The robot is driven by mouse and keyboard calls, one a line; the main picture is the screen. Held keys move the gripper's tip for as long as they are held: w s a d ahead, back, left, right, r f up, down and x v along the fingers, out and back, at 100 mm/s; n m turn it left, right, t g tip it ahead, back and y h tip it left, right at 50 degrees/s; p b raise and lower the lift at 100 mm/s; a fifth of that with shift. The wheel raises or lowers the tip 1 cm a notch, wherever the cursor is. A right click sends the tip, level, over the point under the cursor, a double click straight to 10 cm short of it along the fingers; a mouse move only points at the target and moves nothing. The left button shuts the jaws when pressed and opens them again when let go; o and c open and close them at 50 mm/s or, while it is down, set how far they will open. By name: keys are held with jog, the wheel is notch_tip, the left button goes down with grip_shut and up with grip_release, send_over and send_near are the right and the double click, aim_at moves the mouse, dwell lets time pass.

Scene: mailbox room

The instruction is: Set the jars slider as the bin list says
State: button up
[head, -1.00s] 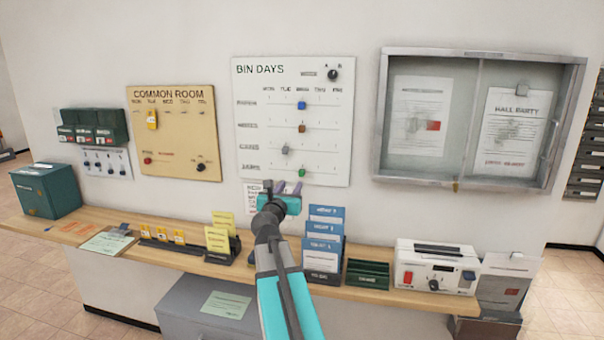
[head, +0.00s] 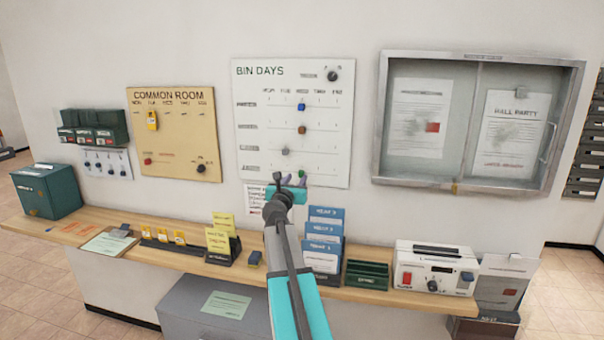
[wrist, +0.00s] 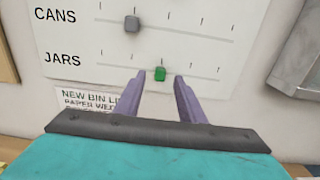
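The BIN DAYS board (head: 255,95) hangs on the wall with rows of sliders under day marks. The green jars slider (head: 302,174) is on the lowest row, near the middle mark; it also shows in the wrist view (wrist: 160,74). My gripper (head: 293,181) is in front of the board's lower edge. In the wrist view its two purple fingers (wrist: 160,85) are apart, with the green slider seen between them; whether they reach around it I cannot tell. The bin list (wrist: 88,99) is a paper below the board, its text mostly hidden by my gripper.
The grey cans slider (wrist: 132,24) sits just above the jars row, left of the green one. A brown slider (head: 302,130) and a blue slider (head: 301,107) are higher up. A shelf below holds blue cards (head: 324,227) and a white device (head: 436,267).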

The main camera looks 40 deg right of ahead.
aim_at(300, 172)
jog(key=shift+p+x, duration=0.5)
jog(key=shift+x, duration=2.25)
grip_shut()
